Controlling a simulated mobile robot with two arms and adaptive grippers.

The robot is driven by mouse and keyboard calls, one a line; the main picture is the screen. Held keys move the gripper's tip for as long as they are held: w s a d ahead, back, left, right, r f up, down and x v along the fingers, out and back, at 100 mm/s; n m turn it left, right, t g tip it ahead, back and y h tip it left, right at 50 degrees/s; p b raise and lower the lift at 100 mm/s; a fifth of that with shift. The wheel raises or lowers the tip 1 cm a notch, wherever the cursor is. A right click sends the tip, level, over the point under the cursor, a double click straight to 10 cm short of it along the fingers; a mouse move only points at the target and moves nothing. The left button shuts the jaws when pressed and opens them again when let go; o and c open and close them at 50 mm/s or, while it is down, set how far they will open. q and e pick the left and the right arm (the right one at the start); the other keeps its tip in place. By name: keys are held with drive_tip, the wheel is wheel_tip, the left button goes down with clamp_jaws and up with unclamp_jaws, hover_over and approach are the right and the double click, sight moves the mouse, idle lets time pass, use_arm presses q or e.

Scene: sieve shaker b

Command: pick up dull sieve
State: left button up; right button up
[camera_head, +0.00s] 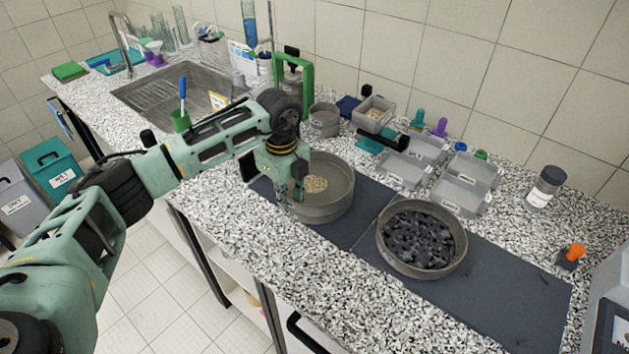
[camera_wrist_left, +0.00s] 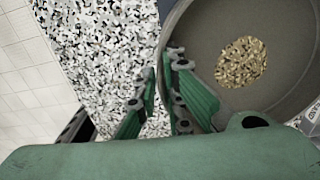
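A round grey sieve (camera_head: 338,207) with a small pile of tan grains (camera_head: 316,184) inside stands on a dark mat. It also shows in the left wrist view (camera_wrist_left: 205,30). A second round sieve (camera_head: 380,250), browner and filled with dark lumps (camera_head: 425,240), stands to its right. Which one counts as dull is not clear from the pictures. My left gripper (camera_head: 297,194) is at the left rim of the grain sieve, pointing down. In the left wrist view its fingers (camera_wrist_left: 164,105) are apart, one outside the wall and one over the inside; contact cannot be told. My right gripper is not in view.
Grey trays (camera_head: 405,168) and a black-handled tool (camera_head: 382,138) lie behind the sieves. A green frame (camera_head: 308,88) and a small grey pot (camera_head: 324,120) stand behind my left wrist. The mat's front right (camera_head: 510,300) is clear.

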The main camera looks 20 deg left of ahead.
use_arm(q)
drive_tip(key=shift+s, duration=0.1)
drive_tip(key=shift+c, duration=0.3)
clamp_jaws()
drive_tip(key=shift+r, duration=0.1)
